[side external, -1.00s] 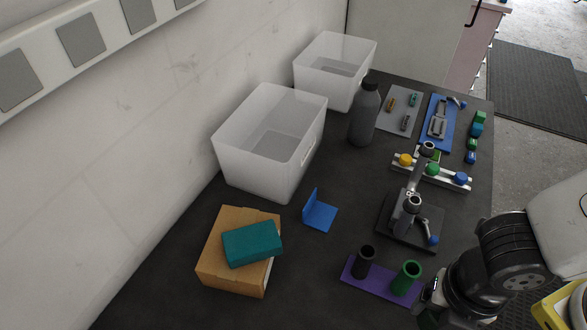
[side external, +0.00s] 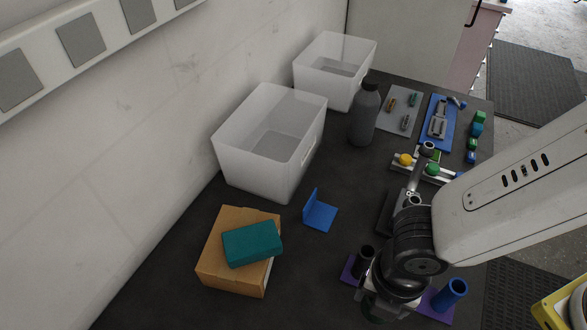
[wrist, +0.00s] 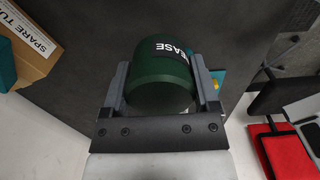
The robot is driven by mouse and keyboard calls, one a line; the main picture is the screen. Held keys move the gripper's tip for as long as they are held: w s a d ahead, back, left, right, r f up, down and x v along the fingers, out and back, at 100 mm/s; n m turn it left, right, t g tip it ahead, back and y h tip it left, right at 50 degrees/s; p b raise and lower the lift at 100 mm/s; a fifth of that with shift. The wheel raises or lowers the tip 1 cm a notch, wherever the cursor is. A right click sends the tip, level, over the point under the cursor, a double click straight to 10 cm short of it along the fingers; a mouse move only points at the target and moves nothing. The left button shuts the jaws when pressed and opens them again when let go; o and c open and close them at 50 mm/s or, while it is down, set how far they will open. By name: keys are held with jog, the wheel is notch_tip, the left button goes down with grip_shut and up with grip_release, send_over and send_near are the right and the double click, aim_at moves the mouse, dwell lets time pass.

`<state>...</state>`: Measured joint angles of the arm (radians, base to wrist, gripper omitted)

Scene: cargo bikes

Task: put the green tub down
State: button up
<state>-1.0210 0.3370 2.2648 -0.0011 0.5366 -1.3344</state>
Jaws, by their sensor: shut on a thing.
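The green tub is a dark green cylinder (wrist: 160,80) with a dark label whose white letters "EASE" show in the wrist view. My gripper (wrist: 160,88) is shut on it, one finger on each side. In the side view my gripper (side external: 375,305) is at the bottom, in front of the purple rack, and hides most of the tub. I cannot tell whether the tub touches the dark bench (side external: 190,300).
A cardboard box (side external: 215,245) with a teal box (side external: 252,244) on it stands to the left. A blue bracket (side external: 320,215) lies behind. The purple rack (side external: 437,308) holds a black tube (side external: 363,261) and a blue tube (side external: 452,292) near my arm. Bare bench lies between box and gripper.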

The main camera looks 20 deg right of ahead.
send_over(332, 311)
jog(key=shift+s+d+f, duration=0.1)
jog(key=shift+d+f, duration=0.05)
jog(key=shift+f, duration=1.35)
jog(key=shift+s+d+f, duration=0.1)
jog(key=shift+f, duration=1.35)
jog(key=shift+w+a+f, duration=0.2)
jog(key=shift+f, duration=1.65)
jog(key=shift+f, duration=0.2)
jog(key=o, duration=1.2)
jog(key=shift+r, duration=0.2)
jog(key=shift+r, duration=6)
